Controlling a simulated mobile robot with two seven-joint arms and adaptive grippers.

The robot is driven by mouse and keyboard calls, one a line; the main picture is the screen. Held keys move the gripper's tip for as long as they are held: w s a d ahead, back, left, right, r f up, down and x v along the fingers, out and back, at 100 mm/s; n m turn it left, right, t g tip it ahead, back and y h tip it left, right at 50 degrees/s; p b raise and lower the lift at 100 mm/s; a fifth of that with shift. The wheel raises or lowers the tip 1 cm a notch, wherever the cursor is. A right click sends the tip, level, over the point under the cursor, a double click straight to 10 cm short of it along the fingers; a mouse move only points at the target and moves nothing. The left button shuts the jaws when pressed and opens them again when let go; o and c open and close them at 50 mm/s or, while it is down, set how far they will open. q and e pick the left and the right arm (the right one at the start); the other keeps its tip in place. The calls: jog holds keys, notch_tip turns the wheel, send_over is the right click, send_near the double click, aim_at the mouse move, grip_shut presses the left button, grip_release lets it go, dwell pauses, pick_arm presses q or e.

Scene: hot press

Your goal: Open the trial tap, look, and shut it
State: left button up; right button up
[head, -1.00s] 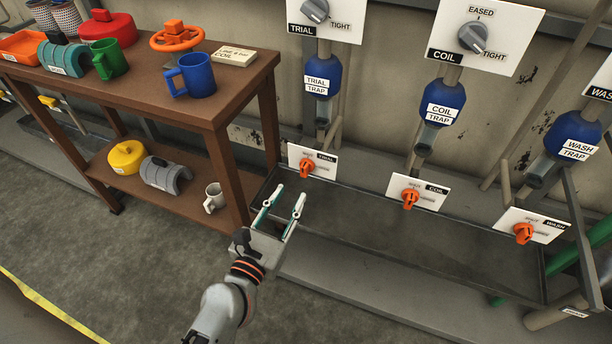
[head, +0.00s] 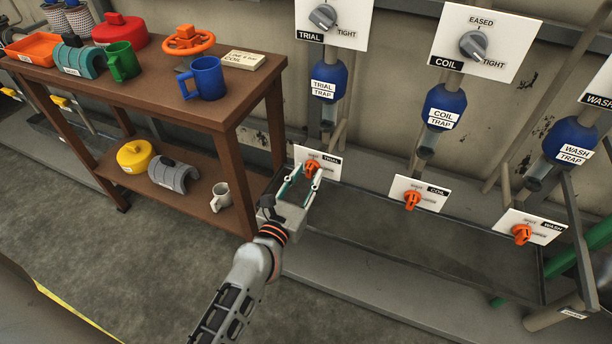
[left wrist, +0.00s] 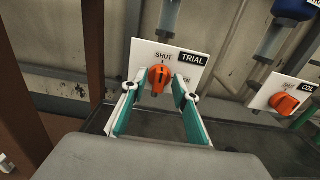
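The trial tap is an orange knob (head: 312,167) on a white plate (head: 328,158) marked TRIAL at the back of the tray. In the left wrist view the tap (left wrist: 160,76) points up toward the SHUT mark. My left gripper (head: 304,180) is open, with its fingers pointing at the tap. In the left wrist view its fingertips (left wrist: 157,90) stand to either side of and below the knob, and I see no firm grip on it. The blue trial trap (head: 326,82) hangs above, under the grey trial dial (head: 323,17). My right gripper is out of view.
The coil tap (head: 411,200) and wash tap (head: 521,234) stand to the right along the dark tray (head: 400,240). A brown shelf table (head: 235,95) with mugs stands close on the left of my arm. The floor in front is clear.

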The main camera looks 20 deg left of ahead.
pick_arm(q)
grip_shut()
